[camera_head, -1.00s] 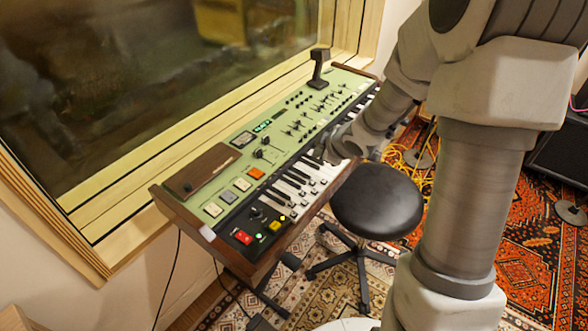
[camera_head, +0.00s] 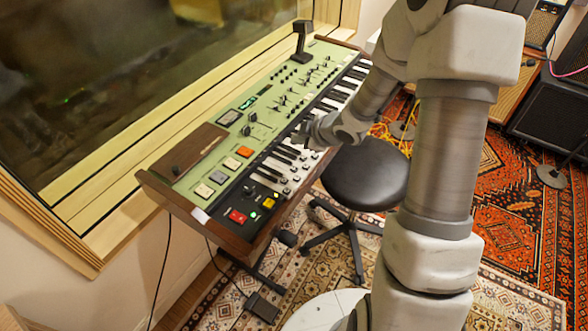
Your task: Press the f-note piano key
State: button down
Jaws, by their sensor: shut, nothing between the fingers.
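The keyboard instrument (camera_head: 262,120) has a green control panel, wooden sides and a row of black and white piano keys (camera_head: 285,165) along its front edge. My gripper (camera_head: 300,136) is at the end of my arm, over the middle of the key row. It is shut and empty, and its tips are small in the picture. The gripper and wrist hide several keys. I cannot tell whether the fingertips touch a key or hover just above, nor which key is the f-note.
A round black stool (camera_head: 365,174) stands close in front of the keys, under my forearm. A window (camera_head: 130,80) with a wooden frame is behind the instrument. A black pedal (camera_head: 262,307) lies on the patterned rug. Dark amplifiers (camera_head: 550,118) stand at the right.

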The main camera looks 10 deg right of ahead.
jog(key=b, duration=0.7)
send_near(293, 166)
jog(key=shift+w+a+f, duration=0.4)
jog(key=shift+w+f, duration=0.05)
jog(key=shift+w, duration=0.3)
jog(key=shift+w+a+f, duration=0.4)
jog(key=shift+w+f, duration=0.05)
jog(key=shift+w, duration=0.35)
jog(key=shift+w+a+f, duration=0.4)
jog(key=shift+w+f, duration=0.05)
jog(key=shift+w, duration=0.3)
jog(key=shift+b, duration=0.3)
jog(key=shift+f, duration=0.4)
jog(key=shift+f+b, duration=0.7)
jog(key=shift+b, duration=0.1)
jog(key=shift+r, duration=0.15)
jog(key=shift+r+p, duration=1)
jog(key=shift+p, duration=0.1)
notch_tip(293, 166, up, 5)
jog(key=p, duration=0.4)
jog(key=shift+p, duration=0.4)
